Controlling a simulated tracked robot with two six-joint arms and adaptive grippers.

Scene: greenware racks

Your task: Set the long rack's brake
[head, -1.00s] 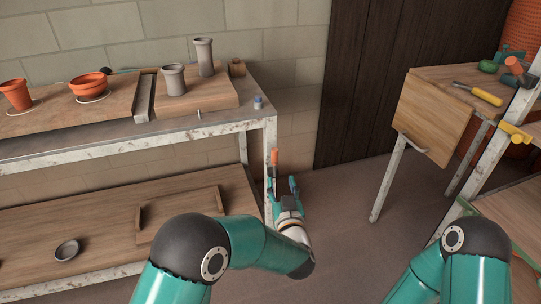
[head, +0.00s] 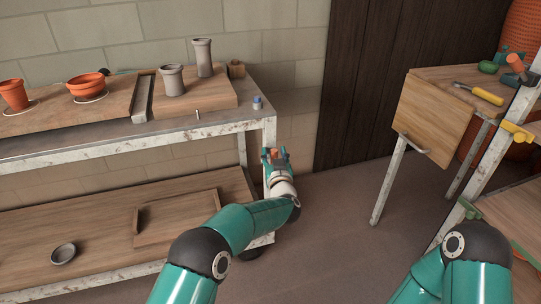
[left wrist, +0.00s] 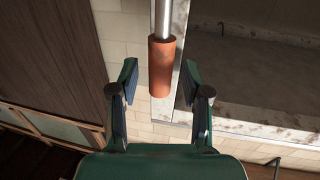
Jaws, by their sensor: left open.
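The long rack (head: 200,137) stands at the left, with a chipped white frame and wooden boards. Its brake lever has an orange grip (left wrist: 162,66) on a pale metal rod (left wrist: 162,18), beside the rack's end post. My left gripper (head: 275,154) is at this end post, with its fingers pointing at the lever. In the left wrist view my left gripper (left wrist: 165,88) is open, and the orange grip lies between and just beyond its fingers, with gaps on both sides. In the head view the fingers hide most of the grip. My right gripper is not in view; only my right arm shows.
Terracotta pots (head: 86,86) and grey vases (head: 204,57) stand on the rack's top. A grey bowl (head: 64,254) sits on its lower shelf. A wooden table (head: 432,117) with a yellow-handled tool (head: 486,95) stands right. The floor between (head: 330,220) is clear.

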